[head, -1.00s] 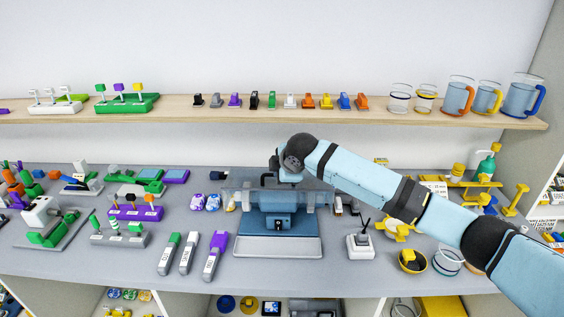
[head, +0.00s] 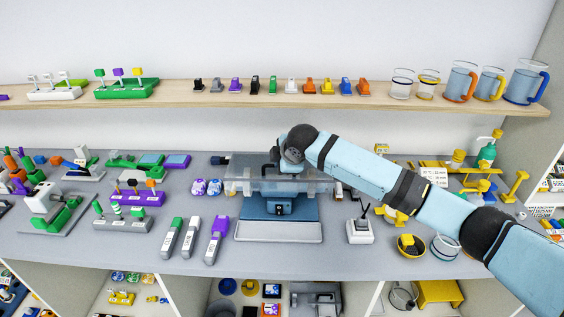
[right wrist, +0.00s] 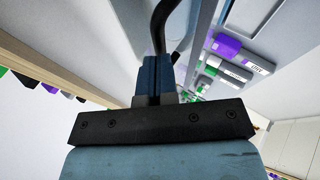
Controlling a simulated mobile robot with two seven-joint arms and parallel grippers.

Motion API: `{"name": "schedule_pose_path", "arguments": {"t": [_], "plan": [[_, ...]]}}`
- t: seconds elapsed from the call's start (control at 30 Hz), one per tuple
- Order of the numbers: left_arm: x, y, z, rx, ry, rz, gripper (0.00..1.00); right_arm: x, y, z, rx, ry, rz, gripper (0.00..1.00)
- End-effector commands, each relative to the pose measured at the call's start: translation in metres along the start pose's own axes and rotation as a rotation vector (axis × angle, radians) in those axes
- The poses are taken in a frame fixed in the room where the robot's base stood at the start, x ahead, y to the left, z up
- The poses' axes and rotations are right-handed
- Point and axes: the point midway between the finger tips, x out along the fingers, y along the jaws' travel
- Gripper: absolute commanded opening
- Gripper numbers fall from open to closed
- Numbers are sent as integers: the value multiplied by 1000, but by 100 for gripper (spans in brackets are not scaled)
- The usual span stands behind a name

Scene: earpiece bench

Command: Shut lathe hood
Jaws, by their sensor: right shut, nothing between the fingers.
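The blue lathe (head: 278,208) stands at the middle of the bench, its pale tray rim toward me. Its clear hood (head: 243,187) spans the upper part of the machine. I cannot tell how far the hood is tilted. My right gripper (head: 287,168) reaches in from the right, over the top of the hood; the wrist hides its fingertips in the head view. In the right wrist view its fingers (right wrist: 157,75) are shut and empty, close to a dark curved bar (right wrist: 158,28) at the lathe. Contact is unclear. My left gripper is out of view.
Several markers (head: 192,237) lie left of the lathe, with purple-and-white pieces (head: 207,187) behind them. A white switch box (head: 360,231) and yellow parts (head: 408,244) stand to the right. The long shelf (head: 210,107) runs behind. Bare bench lies in front of the lathe.

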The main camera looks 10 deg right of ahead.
Motion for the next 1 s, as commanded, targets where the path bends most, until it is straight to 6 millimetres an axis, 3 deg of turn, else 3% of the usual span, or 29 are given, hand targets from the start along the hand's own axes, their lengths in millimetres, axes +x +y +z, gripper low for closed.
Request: {"name": "schedule_pose_path", "arguments": {"t": [0.27, 0.43, 0.7, 0.87, 1.0], "plan": [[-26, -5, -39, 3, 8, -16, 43, -35, 28, -8, 2, -1, 1, 0], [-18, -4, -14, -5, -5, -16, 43, -67, 17, -6, 0, 1, 4, 0], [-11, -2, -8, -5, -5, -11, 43, -114, 13, -7, 1, 0, 3, 0], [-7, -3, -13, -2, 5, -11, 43, -123, 10, -7, 7, 4, 0, 0], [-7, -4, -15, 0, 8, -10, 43, -108, -17, -14, 58, 55, -8, 0]]}}
